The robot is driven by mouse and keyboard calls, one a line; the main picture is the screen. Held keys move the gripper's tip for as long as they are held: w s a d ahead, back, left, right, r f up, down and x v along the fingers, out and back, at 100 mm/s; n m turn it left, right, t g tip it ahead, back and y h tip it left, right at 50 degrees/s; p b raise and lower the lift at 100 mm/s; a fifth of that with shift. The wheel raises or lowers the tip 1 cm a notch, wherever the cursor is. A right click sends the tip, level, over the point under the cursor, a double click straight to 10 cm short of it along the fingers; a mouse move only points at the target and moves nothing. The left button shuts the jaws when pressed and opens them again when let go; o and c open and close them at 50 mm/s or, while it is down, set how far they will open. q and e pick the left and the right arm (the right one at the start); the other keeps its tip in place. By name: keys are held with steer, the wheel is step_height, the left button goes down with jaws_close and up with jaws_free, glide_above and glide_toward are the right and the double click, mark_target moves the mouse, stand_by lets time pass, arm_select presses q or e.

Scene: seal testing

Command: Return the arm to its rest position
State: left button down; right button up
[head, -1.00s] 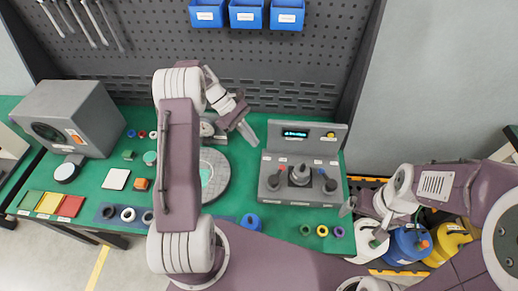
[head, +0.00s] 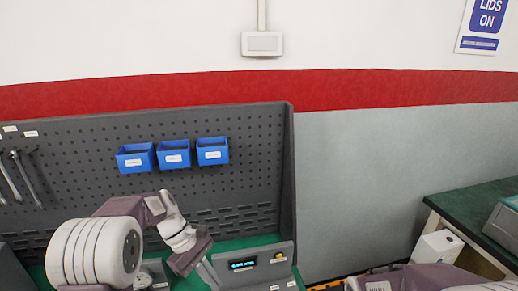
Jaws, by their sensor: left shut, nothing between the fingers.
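My left arm comes in at the lower left, bent up and over the bench. Its gripper (head: 207,272) points down and to the right, with its fingers together and empty. It shows just left of the grey test unit (head: 262,264) with a lit display and a yellow button. I cannot tell whether they touch. My right arm shows only as a link along the bottom right edge, and its gripper is out of view. The lower part of the bench is cut off.
A grey pegboard (head: 110,165) stands behind the bench with three blue bins (head: 174,155) and hanging tools (head: 24,178). The grey wall between is clear.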

arm_select(q)
steer(key=s+a+f+m+t+y, duration=0.1)
steer(key=s+a+f+m+y, duration=0.1)
steer(key=s+m, duration=0.4)
steer(key=s+a+f+m+t+y, duration=0.2)
steer(key=s+f+m+y, duration=0.1)
steer(key=s+f+m, duration=0.1)
steer(key=shift+s+a+f+m, duration=0.25)
steer(key=shift+s+a+m, duration=0.1)
steer(key=shift+s+m, duration=0.65)
steer(key=shift+s+a, duration=0.1)
steer(key=shift+s, duration=0.05)
stand_by(0.5)
